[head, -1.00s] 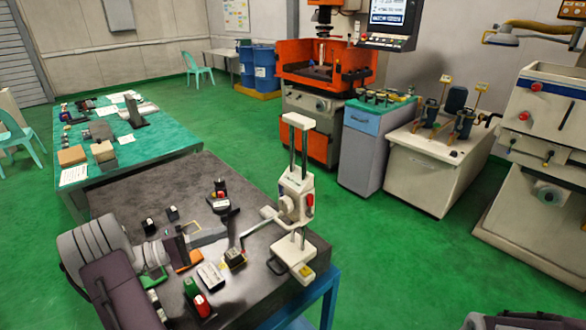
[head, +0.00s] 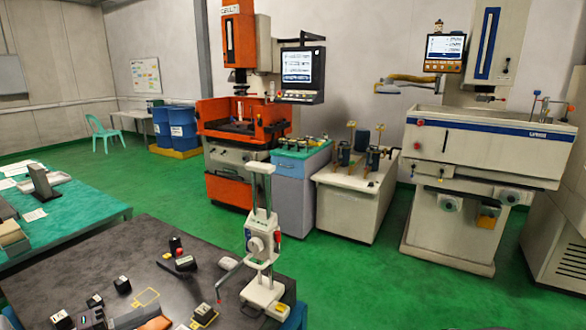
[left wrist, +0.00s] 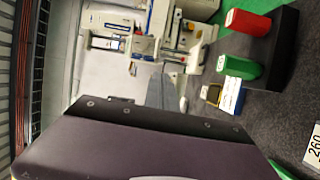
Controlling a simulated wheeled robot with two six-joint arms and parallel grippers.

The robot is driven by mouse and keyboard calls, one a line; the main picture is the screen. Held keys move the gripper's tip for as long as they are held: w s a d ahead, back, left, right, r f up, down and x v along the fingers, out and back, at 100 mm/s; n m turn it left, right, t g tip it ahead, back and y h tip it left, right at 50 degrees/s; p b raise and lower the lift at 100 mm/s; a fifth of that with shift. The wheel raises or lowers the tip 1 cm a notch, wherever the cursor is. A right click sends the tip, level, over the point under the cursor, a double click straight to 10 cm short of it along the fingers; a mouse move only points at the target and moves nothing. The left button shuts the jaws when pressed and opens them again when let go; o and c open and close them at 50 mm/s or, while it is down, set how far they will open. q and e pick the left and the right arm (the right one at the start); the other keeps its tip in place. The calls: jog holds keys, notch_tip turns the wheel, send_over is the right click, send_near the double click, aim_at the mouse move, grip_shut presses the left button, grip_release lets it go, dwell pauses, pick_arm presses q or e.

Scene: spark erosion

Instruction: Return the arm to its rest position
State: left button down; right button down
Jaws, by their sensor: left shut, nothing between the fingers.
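The task names only my arm. My left gripper (head: 128,318) shows in part at the bottom left of the head view, low over the dark table, with nothing held. In the left wrist view my left gripper (left wrist: 161,88) shows as narrow grey fingers closed together, pointing toward the white stand. The rest of the left arm is cut off by the frame edge in the head view. My right gripper is in neither current view.
The dark table (head: 215,262) carries a white upright stand (head: 262,240) and several small black blocks. A red block (left wrist: 248,22) and a green block (left wrist: 240,66) lie right of the gripper in the left wrist view. Green floor (head: 350,270) is open beyond.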

pick_arm(q)
jog(key=s+d+r+m+g, duration=0.15)
jog(key=d+m+g, duration=0.3)
jog(key=d, duration=0.65)
jog(key=s+d+r+m+g, duration=0.1)
jog(key=s+d+m+g, duration=0.2)
jog(key=d+g, duration=0.55)
jog(key=s+d+f+m+g+y, duration=0.1)
jog(key=s+d+f+y, duration=0.25)
jog(key=s+f, duration=0.2)
jog(key=s+d+f+m+g+y, duration=0.1)
jog(key=s+d+f+y, duration=0.25)
jog(key=s, duration=0.35)
jog(key=w+a+f+n+t+y, duration=0.2)
jog(key=a+f+t+y, duration=0.2)
jog(key=a, duration=0.6)
jog(key=shift+w+a+f+t+y, duration=0.2)
jog(key=shift+w+f+t+y, duration=0.2)
jog(key=shift+f+y, duration=1)
